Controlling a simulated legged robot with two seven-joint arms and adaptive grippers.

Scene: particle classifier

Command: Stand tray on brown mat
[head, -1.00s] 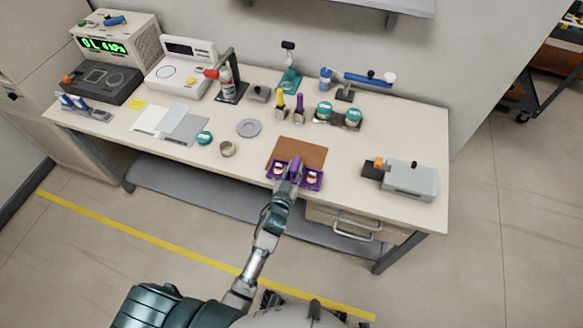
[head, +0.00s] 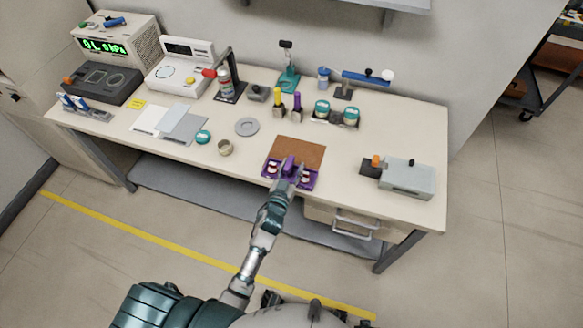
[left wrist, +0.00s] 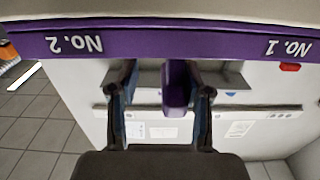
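The purple tray (head: 268,181) lies at the front edge of the table, covering the front part of the brown mat (head: 303,150). The mat's back part is bare; its front edge is hidden. Two small red-and-white items stand in the tray, one left and one right of its upright purple handle (head: 288,166). My left gripper (head: 296,174) is at the handle from the front. In the left wrist view, the handle (left wrist: 176,88) stands between its parted fingers (left wrist: 165,95), nearer the right one, with a gap at the left. The tray's rim reads No. 2 and No. 1.
A grey box device (head: 405,177) stands right of the mat. A small beige cup (head: 225,148) and a grey disc (head: 247,127) are to its left. Drawers (head: 345,218) are under the table edge.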

